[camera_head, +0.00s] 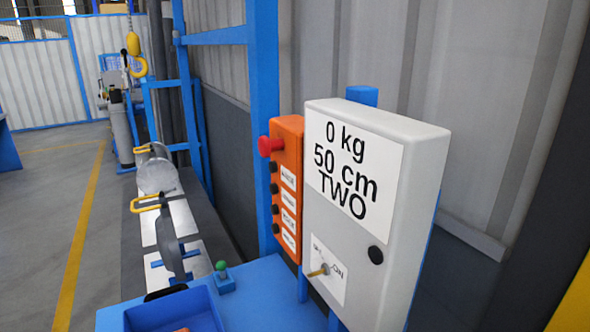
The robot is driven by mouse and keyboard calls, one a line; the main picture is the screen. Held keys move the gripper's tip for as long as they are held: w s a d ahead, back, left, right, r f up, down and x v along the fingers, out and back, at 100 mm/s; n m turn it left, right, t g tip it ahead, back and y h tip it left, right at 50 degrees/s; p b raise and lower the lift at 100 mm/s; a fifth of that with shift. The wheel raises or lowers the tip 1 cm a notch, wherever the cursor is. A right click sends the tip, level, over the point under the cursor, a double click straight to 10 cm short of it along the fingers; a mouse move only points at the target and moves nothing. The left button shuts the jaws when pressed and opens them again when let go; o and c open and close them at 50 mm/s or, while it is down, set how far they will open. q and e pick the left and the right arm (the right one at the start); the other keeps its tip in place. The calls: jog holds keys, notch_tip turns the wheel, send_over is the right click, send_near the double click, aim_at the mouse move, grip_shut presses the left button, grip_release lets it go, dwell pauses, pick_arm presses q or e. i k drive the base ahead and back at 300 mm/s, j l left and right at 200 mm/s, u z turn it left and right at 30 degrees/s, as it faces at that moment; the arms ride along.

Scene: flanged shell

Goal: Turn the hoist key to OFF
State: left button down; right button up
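The hoist key (318,271) is a small brass-coloured key in a switch low on the front of the light grey control box (376,275). A white label (329,288) lies around it, with "ON" legible at the right and smaller, partly unreadable lettering at the upper left. The key sticks out toward the lower left; I cannot tell its exact turn position. The box's upper sign (352,165) reads "0 kg", "50 cm", "TWO". Neither of my grippers is in view.
An orange button box (288,190) with a red button (270,146) stands left of the control box. Below are a blue tray (172,309) and a green-topped button (221,266). A metal cylinder (157,174) and yellow hoist hook (138,67) are farther back. Floor at left is clear.

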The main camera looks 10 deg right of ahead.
aim_at(326, 270)
jog(key=k+j+z, duration=0.15)
jog(key=j+z, duration=0.2)
jog(key=k+j+z, duration=0.15)
jog(key=z, duration=0.25)
jog(key=j, duration=0.1)
